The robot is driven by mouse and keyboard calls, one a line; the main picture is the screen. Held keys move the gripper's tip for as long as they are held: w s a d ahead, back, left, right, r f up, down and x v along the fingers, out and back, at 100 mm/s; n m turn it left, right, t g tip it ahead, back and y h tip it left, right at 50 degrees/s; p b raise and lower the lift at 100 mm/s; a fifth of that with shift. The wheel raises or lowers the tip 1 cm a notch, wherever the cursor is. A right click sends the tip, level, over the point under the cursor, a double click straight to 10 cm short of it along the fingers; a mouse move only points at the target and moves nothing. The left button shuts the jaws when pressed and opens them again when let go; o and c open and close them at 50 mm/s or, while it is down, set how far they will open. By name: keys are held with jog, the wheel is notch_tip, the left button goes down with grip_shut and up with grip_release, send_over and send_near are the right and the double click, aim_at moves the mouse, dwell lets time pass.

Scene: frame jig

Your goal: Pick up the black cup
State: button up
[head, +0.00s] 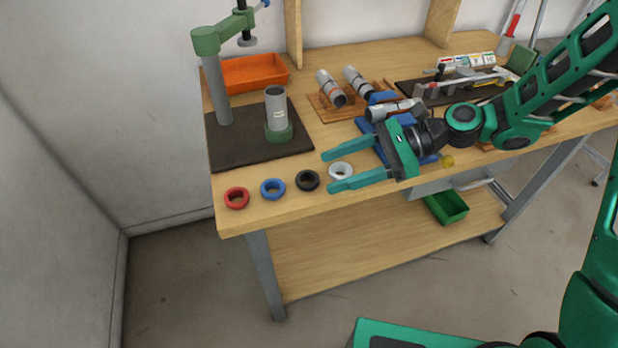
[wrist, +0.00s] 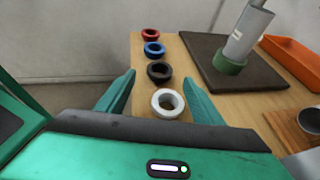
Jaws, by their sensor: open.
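The black cup (head: 307,181) is a short, ring-like piece near the front edge of the bench, between a blue cup (head: 272,189) and a white cup (head: 341,171). In the wrist view the black cup (wrist: 159,72) lies beyond the white cup (wrist: 168,103). My gripper (head: 340,170) is open and empty, its teal fingers pointing left in the head view. In the wrist view my gripper (wrist: 161,82) has one finger on each side of the white cup, and the black cup shows ahead near the fingertips. I cannot tell the gripper's exact height above the bench.
A red cup (head: 236,198) ends the row at the left. Behind the row, a dark mat (head: 240,152) carries a green press (head: 215,75) and a grey cylinder in a green base (head: 277,115). An orange bin (head: 255,73) stands behind. The bench's front edge is close.

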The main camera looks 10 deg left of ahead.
aim_at(310, 177)
jog(key=x, duration=0.5)
jog(key=shift+r, duration=0.1)
jog(key=c, duration=1.1)
